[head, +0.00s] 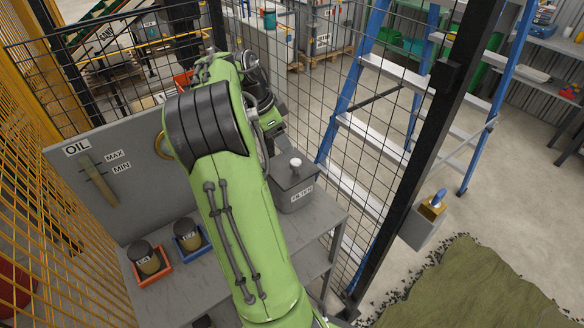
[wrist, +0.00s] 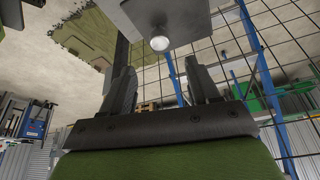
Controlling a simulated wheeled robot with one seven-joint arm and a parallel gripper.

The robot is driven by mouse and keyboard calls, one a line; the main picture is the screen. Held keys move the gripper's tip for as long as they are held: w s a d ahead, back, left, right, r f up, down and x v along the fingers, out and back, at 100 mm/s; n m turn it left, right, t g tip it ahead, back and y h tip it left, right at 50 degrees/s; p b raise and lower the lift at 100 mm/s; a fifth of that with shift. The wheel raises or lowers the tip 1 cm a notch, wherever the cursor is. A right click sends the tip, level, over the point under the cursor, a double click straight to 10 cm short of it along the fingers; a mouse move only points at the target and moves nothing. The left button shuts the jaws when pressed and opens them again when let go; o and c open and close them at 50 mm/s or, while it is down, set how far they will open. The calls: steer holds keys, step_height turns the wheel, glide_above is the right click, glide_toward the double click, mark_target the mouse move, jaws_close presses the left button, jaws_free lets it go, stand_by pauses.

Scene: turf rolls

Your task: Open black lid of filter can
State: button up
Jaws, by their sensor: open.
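The grey filter can (head: 297,198), labelled FILTER, stands on the grey bench at its right end. Its dark lid (head: 285,177) lies on top, with a pale round knob (head: 296,163). In the wrist view, the lid (wrist: 190,17) shows at the top edge, partly cut off. The knob (wrist: 160,43) sits beyond the fingertips, roughly midway between them. My gripper (wrist: 160,75) is open, with nothing between its two dark fingers. The fingers appear apart from the knob.
Two jars stand in an orange tray (head: 158,278) and a blue tray (head: 204,243) on the bench's left part. A grey OIL panel (head: 110,205) rises behind. A black mesh fence and post (head: 421,150) stand close to the can's right, with a blue ladder (head: 345,112) beyond.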

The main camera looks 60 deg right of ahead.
mark_target(295, 162)
steer(key=b+x, duration=0.1)
steer(key=x, duration=1)
steer(key=shift+a+f, duration=0.1)
steer(key=shift+f, duration=0.05)
steer(key=shift+c, duration=0.3)
jaws_close()
